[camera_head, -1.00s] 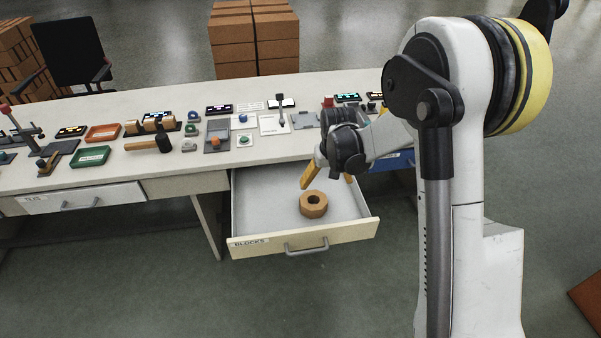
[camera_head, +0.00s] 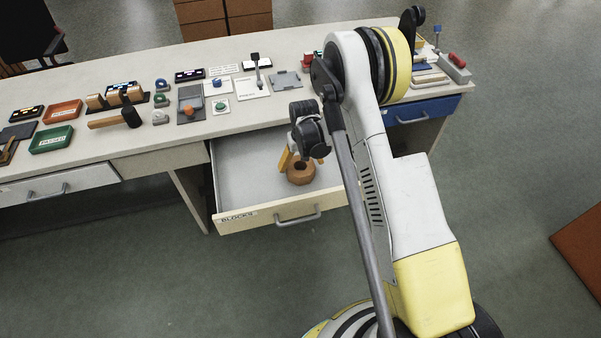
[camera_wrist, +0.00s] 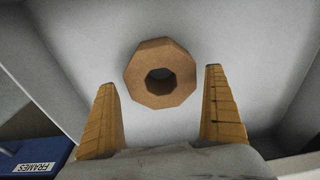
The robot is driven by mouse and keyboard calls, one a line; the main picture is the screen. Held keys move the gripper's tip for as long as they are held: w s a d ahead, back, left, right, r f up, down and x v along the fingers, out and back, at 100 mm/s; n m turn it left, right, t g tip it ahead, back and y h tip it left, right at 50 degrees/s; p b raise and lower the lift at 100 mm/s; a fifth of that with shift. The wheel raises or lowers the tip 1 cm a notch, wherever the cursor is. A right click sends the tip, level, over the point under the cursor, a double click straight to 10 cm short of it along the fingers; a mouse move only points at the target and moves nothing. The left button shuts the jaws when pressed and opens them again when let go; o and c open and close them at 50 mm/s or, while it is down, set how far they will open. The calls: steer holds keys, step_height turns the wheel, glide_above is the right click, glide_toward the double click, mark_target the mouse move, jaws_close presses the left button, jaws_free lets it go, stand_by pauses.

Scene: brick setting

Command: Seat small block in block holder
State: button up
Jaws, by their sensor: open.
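In the wrist view the block (camera_wrist: 145,90) sits ahead of and between the two yellow fingers, nearer the left one. My gripper (camera_head: 301,160) is open and empty over the drawer, close to the block; in the wrist view (camera_wrist: 159,80) both fingers show, with a gap from the block. A dark stand with tan wooden pieces and a lit display (camera_head: 124,95) is on the table; I cannot tell if it is the block holder.
The table (camera_head: 90,138) carries a mallet (camera_head: 118,119), a green tray (camera_head: 50,140), an orange tray (camera_head: 62,112) and several small fixtures. A blue drawer marked FRAMES (camera_wrist: 35,158) is beside the open one. The drawer walls surround my gripper; the drawer's left part is clear.

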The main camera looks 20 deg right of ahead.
mark_target(300, 169)
steer(key=f+b, duration=0.1)
steer(key=f, duration=0.2)
steer(key=shift+w+f, duration=0.2)
steer(key=shift+r, duration=0.1)
steer(key=c, duration=1.2)
